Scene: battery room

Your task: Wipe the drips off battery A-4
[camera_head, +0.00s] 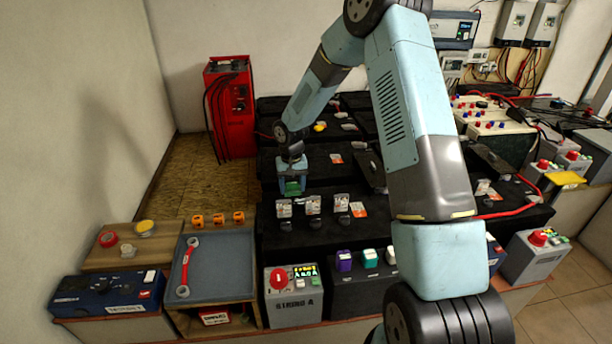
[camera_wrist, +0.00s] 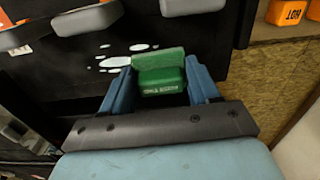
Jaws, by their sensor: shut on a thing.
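My gripper (camera_head: 291,186) is low over the left part of the black battery rows. In the wrist view my gripper (camera_wrist: 160,82) is shut on a green block (camera_wrist: 160,72) with small unreadable print, one blue finger on each side. White drips (camera_wrist: 115,62) lie on a black battery top (camera_wrist: 75,75), just left of the block in that view. I cannot tell whether the block touches that top. The green block (camera_head: 292,188) also shows small in the head view. No A-4 label can be read.
Grey caps (camera_wrist: 88,18) stand near the drips. A red charger cabinet (camera_head: 230,108) stands behind on the left. My arm hides part of the right side.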

